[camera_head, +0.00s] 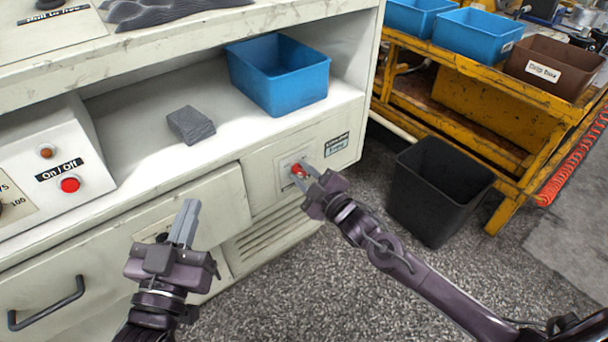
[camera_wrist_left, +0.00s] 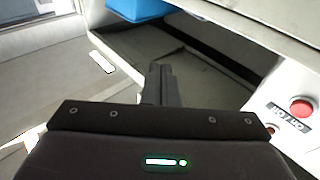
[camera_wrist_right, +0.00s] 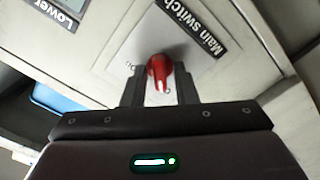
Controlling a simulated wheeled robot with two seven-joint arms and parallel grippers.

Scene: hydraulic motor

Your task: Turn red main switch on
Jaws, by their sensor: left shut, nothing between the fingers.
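The red main switch (camera_head: 299,170) is a rotary knob on a pale square plate on the cabinet's front. In the right wrist view the red knob (camera_wrist_right: 159,72) sits beside a black "Main switch" label (camera_wrist_right: 189,28). My right gripper (camera_head: 316,181) is at the switch, with its fingers apart on either side of the knob. In its wrist view gaps show between the fingers (camera_wrist_right: 160,90) and the knob. My left gripper (camera_head: 186,215) is shut and empty, in front of the drawer; its closed fingers also show in the left wrist view (camera_wrist_left: 159,82).
A blue bin (camera_head: 278,78) and a grey block (camera_head: 191,125) stand on the shelf. A red On/Off button (camera_head: 70,184) is on the panel at left. A black bin (camera_head: 438,190) stands on the floor beside the yellow rack (camera_head: 475,145). A drawer handle (camera_head: 46,304) sticks out at lower left.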

